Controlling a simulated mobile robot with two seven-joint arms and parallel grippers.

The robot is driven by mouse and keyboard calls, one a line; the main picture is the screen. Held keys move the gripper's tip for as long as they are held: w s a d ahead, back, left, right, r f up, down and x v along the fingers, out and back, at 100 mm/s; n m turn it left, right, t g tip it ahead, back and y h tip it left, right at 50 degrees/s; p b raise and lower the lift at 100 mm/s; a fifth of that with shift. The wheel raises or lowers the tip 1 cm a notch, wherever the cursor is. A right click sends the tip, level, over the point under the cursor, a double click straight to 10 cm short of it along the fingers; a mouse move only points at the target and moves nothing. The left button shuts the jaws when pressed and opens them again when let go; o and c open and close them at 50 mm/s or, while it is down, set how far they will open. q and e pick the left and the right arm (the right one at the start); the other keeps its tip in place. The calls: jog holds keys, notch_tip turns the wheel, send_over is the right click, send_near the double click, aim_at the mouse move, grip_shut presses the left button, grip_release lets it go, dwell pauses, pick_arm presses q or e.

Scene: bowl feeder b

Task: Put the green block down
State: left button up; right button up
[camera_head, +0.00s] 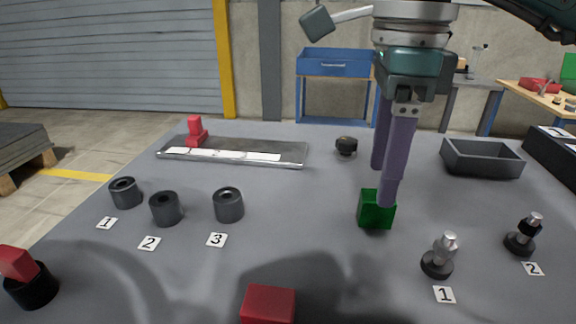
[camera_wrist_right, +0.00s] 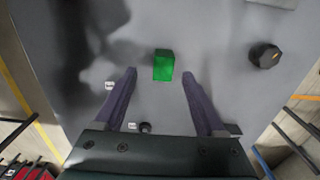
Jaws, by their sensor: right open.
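The green block (camera_head: 372,212) stands on the grey table, right of the middle in the head view. My right gripper (camera_head: 382,187) is above and around it, with one purple finger passing in front of the block's right side. In the right wrist view the green block (camera_wrist_right: 163,65) lies on the table beyond the fingertips, and the gap between the fingers (camera_wrist_right: 158,74) is wide and empty. The right gripper is open. My left gripper is not in view.
Black cylinders (camera_head: 228,204) with number cards stand left of the block. Two posts (camera_head: 438,256) stand to its right. A red block (camera_head: 267,304) is at the front. A grey tray (camera_head: 481,172) is at the right, and a dark knob (camera_head: 346,146) is behind.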

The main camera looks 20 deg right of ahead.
aim_at(376, 209)
jog(key=f, duration=0.5)
jog(key=shift+w+d+f, duration=0.15)
jog(key=shift+d+f, duration=0.05)
jog(key=shift+d, duration=0.05)
jog(key=shift+c, duration=0.2)
grip_shut()
